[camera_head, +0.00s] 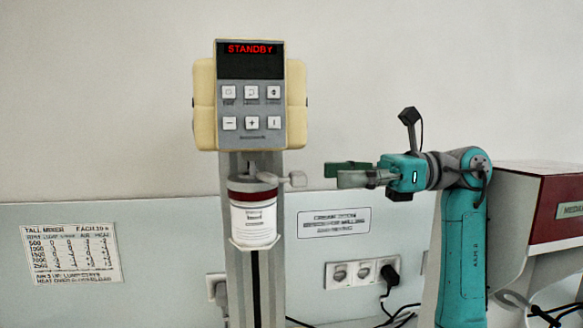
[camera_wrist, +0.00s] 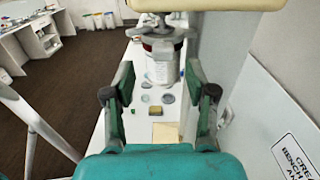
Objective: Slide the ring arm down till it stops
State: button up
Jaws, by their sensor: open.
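A tall grey mixer (camera_head: 235,270) stands upright, with a cream head and a panel reading STANDBY in red. Below the head, a jar (camera_head: 254,218) with a white label and dark red band sits against the column. A grey ring arm (camera_head: 298,179) shows at the jar's top, with a rounded grip sticking out to the right. My gripper (camera_head: 338,174) is open and empty, just right of that grip and about level with it, with a small gap. In the wrist view, the jar (camera_wrist: 160,65) appears ahead, between and beyond the open fingers (camera_wrist: 160,78).
The mixer's head overhangs the jar. A dark slot runs down the column below it. Sockets (camera_head: 362,272) with a black plug and cables are on the wall behind. A red and white machine (camera_head: 555,205) stands at the right. Small round items lie on the white bench (camera_wrist: 115,125).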

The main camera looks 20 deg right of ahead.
aim_at(306, 174)
jog(key=shift+w+a, duration=0.35)
jog(key=shift+a, duration=0.05)
jog(key=shift+w+a, duration=0.2)
jog(key=shift+a, duration=0.85)
jog(key=shift+w+a, duration=0.2)
jog(key=shift+a, duration=0.9)
jog(key=shift+w+a, duration=0.2)
jog(key=shift+a, duration=0.85)
grip_shut()
